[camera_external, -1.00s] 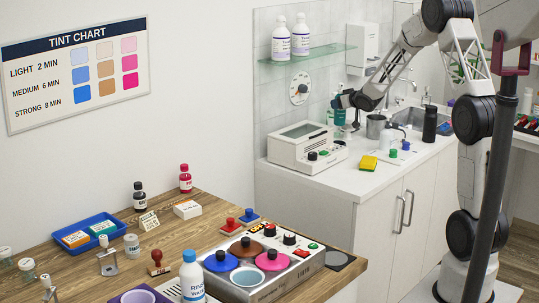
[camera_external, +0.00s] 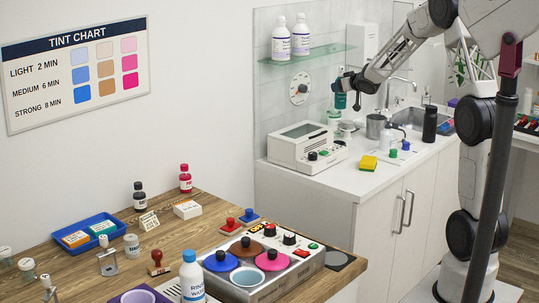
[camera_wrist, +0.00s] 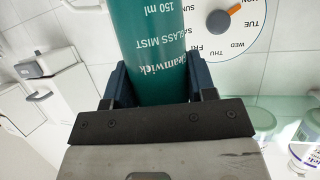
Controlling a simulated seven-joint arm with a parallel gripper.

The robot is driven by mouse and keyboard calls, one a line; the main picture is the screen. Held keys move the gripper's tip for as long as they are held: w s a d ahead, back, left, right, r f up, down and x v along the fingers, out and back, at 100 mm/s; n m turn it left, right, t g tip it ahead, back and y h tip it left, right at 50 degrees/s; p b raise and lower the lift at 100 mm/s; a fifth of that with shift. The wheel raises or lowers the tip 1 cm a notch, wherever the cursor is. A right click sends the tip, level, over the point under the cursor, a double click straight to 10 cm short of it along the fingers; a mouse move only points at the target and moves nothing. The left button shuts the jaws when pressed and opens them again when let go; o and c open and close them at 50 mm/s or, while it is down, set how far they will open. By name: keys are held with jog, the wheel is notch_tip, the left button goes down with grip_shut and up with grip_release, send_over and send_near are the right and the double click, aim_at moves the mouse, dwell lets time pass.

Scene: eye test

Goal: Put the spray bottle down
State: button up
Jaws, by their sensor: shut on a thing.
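The spray bottle is teal with white lettering. In the wrist view the spray bottle (camera_wrist: 152,35) stands between the two dark blue fingers, its lettering upside down; its far end is cut off by the frame edge. My gripper (camera_wrist: 152,82) is shut on it. In the external view my gripper (camera_external: 346,84) is above the back of the white counter (camera_external: 345,182), near the tiled wall. The spray bottle (camera_external: 340,100) shows there as a small teal patch at the fingers, partly hidden, and looks held clear of the counter.
A black bottle (camera_external: 430,123) stands by the sink. A glass shelf (camera_external: 308,54) with white bottles juts out nearby.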

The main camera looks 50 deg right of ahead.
jog(key=w+a+n+y, duration=0.3)
jog(key=w+a, duration=0.1)
jog(key=a, duration=0.8)
jog(key=w+a+n+y, duration=0.2)
jog(key=w+a+y, duration=0.15)
jog(key=a, duration=0.85)
jog(key=w+a+r+n+g+y, duration=0.1)
jog(key=a+n+g+y, duration=0.3)
jog(key=a, duration=2.2)
jog(key=s+a+n+g+y, duration=0.2)
jog(key=s+a+n, duration=0.25)
jog(key=a, duration=0.85)
jog(key=s+a+n+g+y, duration=0.25)
jog(key=s+a, duration=0.25)
jog(key=a, duration=0.8)
jog(key=s+a+f+n+g+y, duration=0.1)
jog(key=s+a+n+g, duration=0.2)
jog(key=s+a, duration=0.5)
jog(key=s+a+n+g, duration=0.25)
jog(key=s+a, duration=0.35)
jog(key=a, duration=0.5)
jog(key=shift+w+d+f, duration=0.15)
jog(key=shift+f, duration=1.15)
jog(key=shift+w+d+f, duration=0.1)
jog(key=shift+w+f, duration=0.05)
jog(key=shift+f, duration=1.1)
notch_tip(320, 180, down, 6)
